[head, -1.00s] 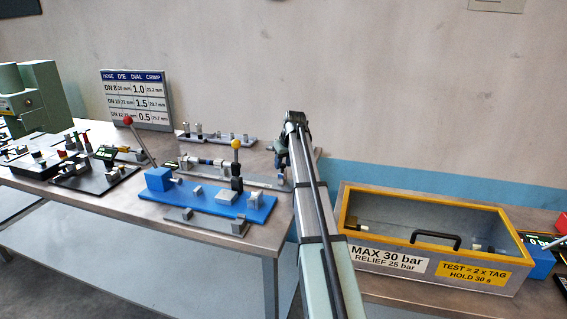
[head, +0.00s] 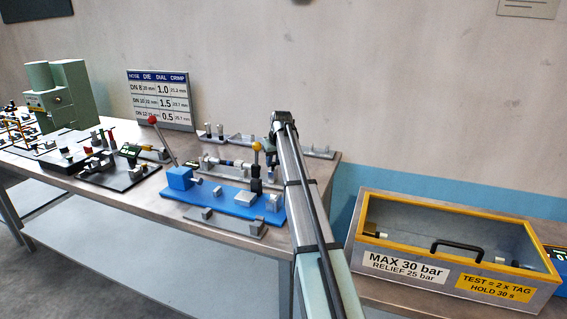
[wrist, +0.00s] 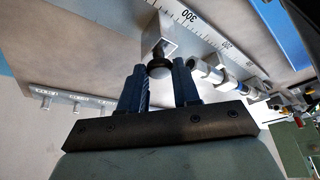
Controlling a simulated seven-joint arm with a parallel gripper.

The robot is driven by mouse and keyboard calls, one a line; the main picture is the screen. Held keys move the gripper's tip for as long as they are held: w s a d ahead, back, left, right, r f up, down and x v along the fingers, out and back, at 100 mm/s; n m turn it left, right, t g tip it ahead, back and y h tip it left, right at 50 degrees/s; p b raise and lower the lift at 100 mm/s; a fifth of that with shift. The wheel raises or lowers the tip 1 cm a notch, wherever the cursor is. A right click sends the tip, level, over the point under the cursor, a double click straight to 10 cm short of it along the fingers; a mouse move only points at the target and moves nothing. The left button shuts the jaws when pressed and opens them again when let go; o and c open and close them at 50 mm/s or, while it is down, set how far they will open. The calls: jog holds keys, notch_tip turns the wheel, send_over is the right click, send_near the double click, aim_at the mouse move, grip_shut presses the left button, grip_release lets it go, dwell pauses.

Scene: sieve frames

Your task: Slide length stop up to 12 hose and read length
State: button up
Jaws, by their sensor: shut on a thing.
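My gripper (wrist: 160,70) has its two blue fingers closed around a dark round knob (wrist: 158,64) in the wrist view. The knob belongs to the grey length stop (wrist: 155,36), which stands against a rule (wrist: 212,35) with printed numbers, 300 and 200 among them. The hose (wrist: 212,72), with pale and blue parts, lies along the rule just right of the fingers. In the head view the hose (head: 228,162) lies behind the blue fixture, and my arm hides most of the gripper.
A red-knobbed lever (head: 153,120) rises further left. A rack of small parts (head: 235,138) is behind. The yellow-framed test box (head: 400,265) stands at right.

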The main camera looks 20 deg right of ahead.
jog(key=o, duration=0.8)
jog(key=shift+c, duration=0.2)
jog(key=shift+r, duration=0.1)
jog(key=v, duration=1.3)
jog(key=shift+s+r, duration=0.2)
jog(key=shift+r, duration=0.05)
jog(key=shift+c, duration=0.2)
